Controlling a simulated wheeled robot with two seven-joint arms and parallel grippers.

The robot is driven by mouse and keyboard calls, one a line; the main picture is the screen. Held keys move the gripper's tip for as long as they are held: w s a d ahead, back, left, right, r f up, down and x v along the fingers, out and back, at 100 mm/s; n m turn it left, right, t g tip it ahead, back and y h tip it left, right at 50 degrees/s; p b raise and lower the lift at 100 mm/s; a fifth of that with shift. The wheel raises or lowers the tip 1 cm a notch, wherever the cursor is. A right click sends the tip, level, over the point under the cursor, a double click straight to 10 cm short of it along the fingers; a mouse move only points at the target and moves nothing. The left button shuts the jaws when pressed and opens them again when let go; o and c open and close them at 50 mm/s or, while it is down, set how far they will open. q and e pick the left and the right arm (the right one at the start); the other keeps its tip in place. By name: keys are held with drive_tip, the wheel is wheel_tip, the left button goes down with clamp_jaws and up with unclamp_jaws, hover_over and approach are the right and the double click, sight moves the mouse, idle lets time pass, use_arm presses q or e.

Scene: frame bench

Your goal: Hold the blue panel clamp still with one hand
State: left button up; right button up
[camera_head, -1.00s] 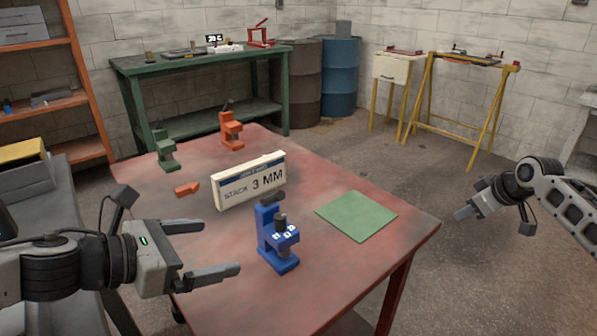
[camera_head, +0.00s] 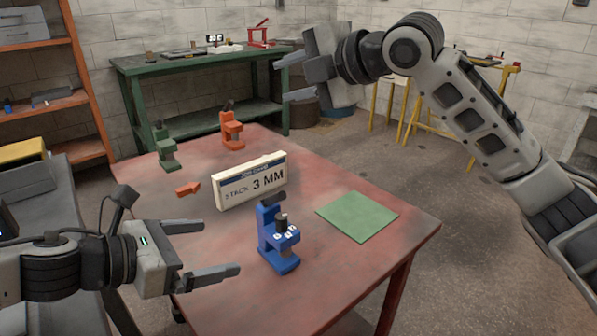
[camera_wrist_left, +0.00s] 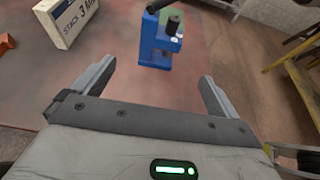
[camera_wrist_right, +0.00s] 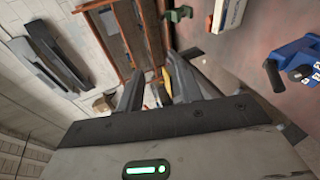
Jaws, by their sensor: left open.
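The blue panel clamp (camera_head: 277,246) stands upright on the red table near its front edge, with a dark knob and white-marked faces. My left gripper (camera_head: 221,248) is open and empty just left of the clamp, apart from it. In the left wrist view the clamp (camera_wrist_left: 155,45) stands beyond and between the two fingers. My right gripper (camera_head: 282,80) is raised high, beyond the table in the picture, with its fingers parted and empty. The clamp (camera_wrist_right: 300,62) also shows at the right edge of the right wrist view.
A "STACK 3 MM" sign (camera_head: 250,182) stands behind the clamp. A green sheet (camera_head: 356,216) lies to its right. A green clamp (camera_head: 165,150), an orange clamp (camera_head: 231,131) and a small orange piece (camera_head: 187,189) are farther back. The red table's (camera_head: 330,272) front right is clear.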

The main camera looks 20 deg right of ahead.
sight(282, 235)
use_arm(q)
drive_tip(key=x, duration=1.6)
use_arm(e)
drive_tip(key=s+a+f+n+g+h, duration=0.2)
drive_tip(key=s+f+n+g+h, duration=0.3)
drive_tip(key=n, duration=1.1)
drive_tip(key=s+f+g, duration=0.3)
drive_tip(key=s+f, duration=0.1)
drive_tip(key=f, duration=0.2)
drive_tip(key=shift+s+f+n+h, duration=0.15)
drive_tip(key=shift+s+n+h, duration=0.15)
drive_tip(key=shift+s+h, duration=0.1)
drive_tip(key=shift+a, duration=0.1)
use_arm(q)
drive_tip(key=c, duration=1.3)
